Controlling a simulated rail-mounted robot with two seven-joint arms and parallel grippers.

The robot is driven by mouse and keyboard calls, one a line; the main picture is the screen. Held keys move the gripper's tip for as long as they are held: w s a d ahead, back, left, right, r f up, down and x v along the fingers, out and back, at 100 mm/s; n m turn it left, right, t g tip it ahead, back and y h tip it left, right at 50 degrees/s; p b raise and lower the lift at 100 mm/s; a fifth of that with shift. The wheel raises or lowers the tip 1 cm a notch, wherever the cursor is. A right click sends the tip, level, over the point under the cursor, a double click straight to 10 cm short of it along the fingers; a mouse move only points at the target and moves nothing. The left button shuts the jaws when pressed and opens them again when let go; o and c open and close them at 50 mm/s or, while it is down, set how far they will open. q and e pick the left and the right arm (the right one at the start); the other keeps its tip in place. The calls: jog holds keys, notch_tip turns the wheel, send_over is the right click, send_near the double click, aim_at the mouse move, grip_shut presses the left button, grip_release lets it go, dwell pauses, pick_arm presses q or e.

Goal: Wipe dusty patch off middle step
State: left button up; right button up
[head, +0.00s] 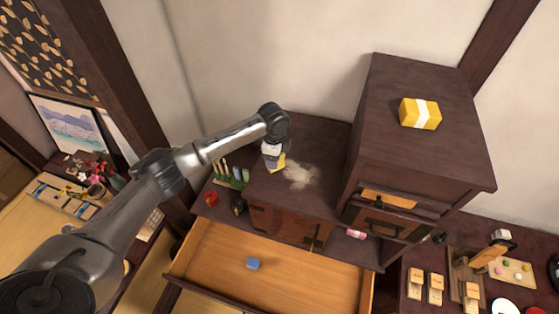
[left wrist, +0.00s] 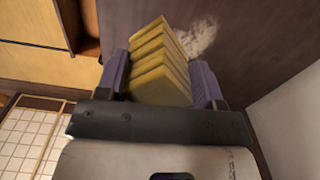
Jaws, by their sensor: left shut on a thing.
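The dusty patch (head: 301,175) is a pale, powdery smear on the dark wooden middle step (head: 315,142) of the stepped chest. It also shows in the left wrist view (left wrist: 203,36), just beyond the sponge. My left gripper (head: 274,158) is shut on a yellow sponge (left wrist: 160,68), which sits between its two purple fingers. In the head view the sponge (head: 281,163) shows only as a small yellow bit, just left of the patch. I cannot tell whether it touches the step. My right gripper is in neither view.
A tall cabinet (head: 423,150) rises right of the step, with a yellow, white-banded package (head: 420,113) on top. Below the step, an open drawer (head: 215,262) holds a blue block (head: 253,263). Small bottles (head: 240,175) and a red item (head: 211,198) stand at left.

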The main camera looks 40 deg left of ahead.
pick_arm(q)
jog(key=m, duration=0.1)
jog(key=a+m, duration=0.1)
jog(key=m, duration=0.3)
jog(key=shift+w+a+f, duration=0.2)
jog(key=shift+w, duration=0.1)
jog(key=m, duration=0.4)
jog(key=shift+w+a+f+m, duration=0.1)
jog(key=shift+w+a+m, duration=0.05)
jog(key=shift+a+m, duration=0.15)
jog(key=shift+f+m, duration=0.15)
jog(key=shift+m, duration=0.15)
